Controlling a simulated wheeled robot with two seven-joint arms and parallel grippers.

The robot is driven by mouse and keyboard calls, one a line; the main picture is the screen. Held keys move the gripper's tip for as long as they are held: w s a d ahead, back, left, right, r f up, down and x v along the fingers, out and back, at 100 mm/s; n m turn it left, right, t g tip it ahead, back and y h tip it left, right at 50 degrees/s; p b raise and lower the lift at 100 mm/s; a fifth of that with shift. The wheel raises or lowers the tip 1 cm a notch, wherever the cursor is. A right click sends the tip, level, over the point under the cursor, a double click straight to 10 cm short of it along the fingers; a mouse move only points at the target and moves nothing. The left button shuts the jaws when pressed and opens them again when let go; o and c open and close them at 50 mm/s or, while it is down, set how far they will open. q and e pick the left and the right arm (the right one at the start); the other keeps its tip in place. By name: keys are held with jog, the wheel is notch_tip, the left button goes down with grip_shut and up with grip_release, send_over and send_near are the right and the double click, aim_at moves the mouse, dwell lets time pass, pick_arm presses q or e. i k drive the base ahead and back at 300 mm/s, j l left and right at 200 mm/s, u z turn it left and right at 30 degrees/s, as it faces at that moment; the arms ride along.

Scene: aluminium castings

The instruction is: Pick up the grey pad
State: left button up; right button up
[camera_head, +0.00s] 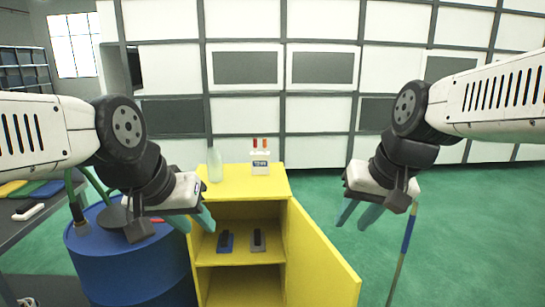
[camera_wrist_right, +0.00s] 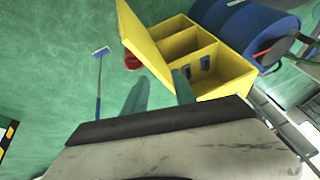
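The grey pad (camera_head: 258,240) has a black handle on top and stands on the middle shelf inside the open yellow cabinet (camera_head: 240,259). A blue pad (camera_head: 225,242) with a dark handle stands to its left. Both pads look small in the right wrist view, the grey one (camera_wrist_right: 187,72) nearer the door. My left gripper (camera_head: 196,221) is open and empty in front of the cabinet's left side. My right gripper (camera_head: 357,216) is open and empty, right of the cabinet above the open door. Its two fingers (camera_wrist_right: 160,88) stand apart in the right wrist view.
The yellow cabinet door (camera_head: 322,262) swings out to the right. A bottle (camera_head: 215,165) and a small labelled holder (camera_head: 260,168) stand on the cabinet top. A blue barrel (camera_head: 130,262) stands left. A blue-handled pole (camera_head: 408,233) stands right. Green floor (camera_head: 470,230) is open there.

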aim_at(257, 237)
jog(key=k+l+u, duration=0.15)
jog(key=l, duration=0.2)
jog(key=l+u, duration=0.2)
jog(key=l, duration=0.2)
jog(key=k+l+u, duration=0.15)
jog(key=l, duration=0.15)
jog(key=k+l+u, duration=0.15)
jog(key=l, duration=0.2)
jog(key=i+l+u, duration=0.1)
jog(key=l+u, duration=0.4)
jog(key=l, duration=0.55)
jog(key=k, duration=0.15)
jog(key=j, duration=0.35)
jog(key=i, duration=0.05)
